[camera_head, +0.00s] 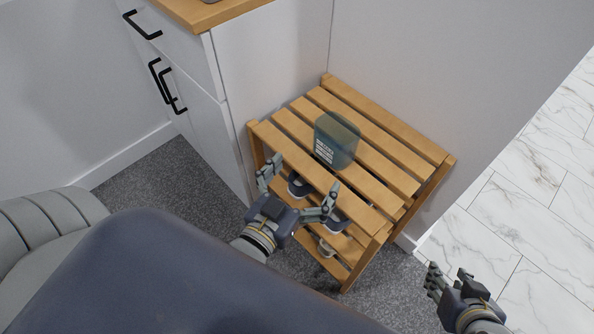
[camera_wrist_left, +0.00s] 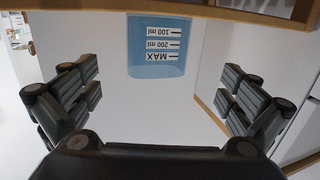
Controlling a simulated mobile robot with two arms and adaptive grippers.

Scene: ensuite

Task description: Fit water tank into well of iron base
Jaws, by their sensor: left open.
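The water tank (camera_head: 336,142), a translucent blue-grey vessel with white markings, stands on the top slats of a wooden rack. In the left wrist view the tank (camera_wrist_left: 158,45) looks light blue, with upside-down "MAX", "200 ml" and "100 ml" marks, at the top middle. My left gripper (camera_head: 300,178) is open and empty, just in front of the rack's near edge, its fingers spread and pointing toward the tank. The tank is beyond the fingertips and not touched. My right gripper (camera_head: 450,273) is at the lower right, empty, fingers apart. The iron base is not in view.
The slatted rack (camera_head: 390,122) stands against a white wall, with dark shoes (camera_head: 299,187) on its lower levels. A white cabinet (camera_head: 185,60) with black handles and a wooden top is at left. The tank has bare slats around it. Marble tiles (camera_head: 520,225) lie right.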

